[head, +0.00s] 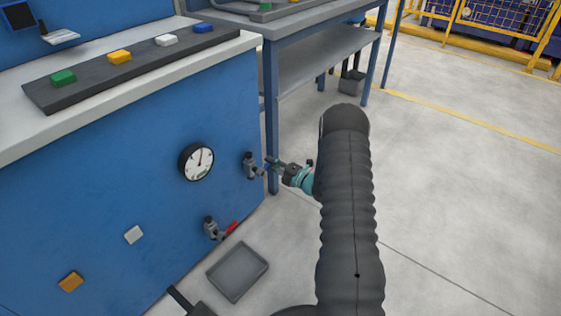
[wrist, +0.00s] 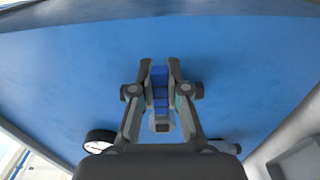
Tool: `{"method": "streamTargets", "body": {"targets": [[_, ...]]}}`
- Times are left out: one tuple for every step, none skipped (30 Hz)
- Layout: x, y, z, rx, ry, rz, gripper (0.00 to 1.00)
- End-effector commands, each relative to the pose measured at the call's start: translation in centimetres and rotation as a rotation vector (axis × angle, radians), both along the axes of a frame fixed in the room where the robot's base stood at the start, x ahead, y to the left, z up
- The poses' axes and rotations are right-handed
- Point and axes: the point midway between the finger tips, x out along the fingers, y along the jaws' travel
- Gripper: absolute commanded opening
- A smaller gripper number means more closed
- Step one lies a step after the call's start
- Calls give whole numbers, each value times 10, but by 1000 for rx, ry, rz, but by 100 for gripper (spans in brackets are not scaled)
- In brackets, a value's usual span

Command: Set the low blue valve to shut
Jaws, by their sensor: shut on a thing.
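The blue valve is a grey body (head: 252,166) on the blue cabinet front, near its right edge, with a short blue handle (head: 267,163) pointing right towards my gripper (head: 277,164). In the wrist view the blue handle (wrist: 160,88) lies between the two fingers of my gripper (wrist: 160,70), which are shut on it. The grey valve body (wrist: 160,124) shows below it in that picture. The fingers hide part of the handle. I cannot tell from these views whether the valve is open or shut.
A round white-faced gauge (head: 196,162) is left of the valve. A valve with a red handle (head: 229,229) is lower on the same front. A grey tray (head: 238,271) lies on the floor below. A table leg (head: 272,120) stands close behind my gripper. Open floor lies right.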

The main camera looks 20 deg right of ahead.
Motion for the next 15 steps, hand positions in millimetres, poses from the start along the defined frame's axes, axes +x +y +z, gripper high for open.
{"method": "streamTargets", "body": {"targets": [[0, 0, -2, 6, 6, -3, 0], [0, 0, -2, 7, 8, -2, 0], [0, 1, -2, 8, 8, -1, 0], [0, 1, -2, 9, 9, -1, 0], [0, 2, -2, 10, 9, -1, 0], [0, 2, -2, 10, 9, 0, 0], [0, 2, -2, 10, 9, 0, 0], [0, 2, -2, 10, 9, 0, 0], [0, 2, -2, 10, 9, 0, 0], [0, 2, -2, 10, 9, 0, 0], [0, 2, -2, 10, 9, 0, 0], [0, 2, -2, 10, 9, 0, 0], [0, 2, -2, 10, 9, 0, 19], [0, 2, -3, 9, 10, 0, 26], [0, 2, -2, 9, 10, 0, 36]]}}
